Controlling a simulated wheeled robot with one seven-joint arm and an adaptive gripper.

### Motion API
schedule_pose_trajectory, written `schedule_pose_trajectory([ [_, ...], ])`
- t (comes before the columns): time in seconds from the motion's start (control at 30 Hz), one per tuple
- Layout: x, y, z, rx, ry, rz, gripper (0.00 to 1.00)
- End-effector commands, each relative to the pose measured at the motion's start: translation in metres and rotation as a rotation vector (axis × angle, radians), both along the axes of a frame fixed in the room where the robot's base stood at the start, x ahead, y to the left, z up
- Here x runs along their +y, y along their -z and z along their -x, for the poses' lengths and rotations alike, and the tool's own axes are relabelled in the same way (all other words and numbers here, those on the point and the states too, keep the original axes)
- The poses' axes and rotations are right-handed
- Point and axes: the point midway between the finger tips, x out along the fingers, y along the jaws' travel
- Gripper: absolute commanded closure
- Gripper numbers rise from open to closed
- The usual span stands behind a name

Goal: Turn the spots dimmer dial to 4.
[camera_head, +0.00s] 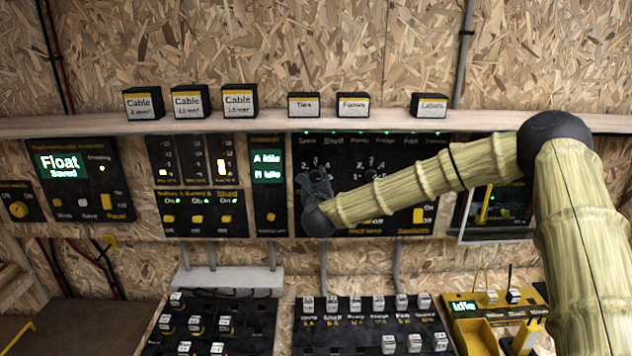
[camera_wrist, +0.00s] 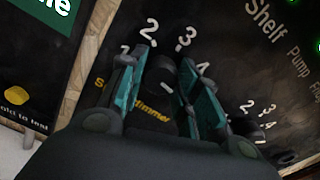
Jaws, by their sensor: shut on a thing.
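The spots dimmer dial (camera_wrist: 161,76) is a dark round knob on a black panel, with white numbers 1 to 4 arced around it and a partly covered yellow label ending in "Dimmer" below. My gripper (camera_wrist: 159,70) is shut on this dial, one teal finger on each side. In the head view my gripper (camera_head: 318,184) is at the left part of the black switch panel (camera_head: 345,150) and hides the dial.
A second numbered dial (camera_wrist: 246,127) sits to the right on the same panel. A panel with a green "A Idle" display (camera_head: 267,158) is just left. A shelf with small labelled boxes (camera_head: 352,106) runs above. Switch boards (camera_head: 375,325) lie below.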

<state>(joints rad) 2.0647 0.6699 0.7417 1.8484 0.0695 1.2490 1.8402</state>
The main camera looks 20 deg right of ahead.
Motion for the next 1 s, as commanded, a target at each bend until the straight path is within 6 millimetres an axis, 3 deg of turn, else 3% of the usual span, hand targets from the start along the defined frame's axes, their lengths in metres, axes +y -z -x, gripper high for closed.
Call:
schedule_pose_trajectory([
  [1.0,-0.0004,-0.0001,0.0000,0.202,0.001,0.711,0.91],
])
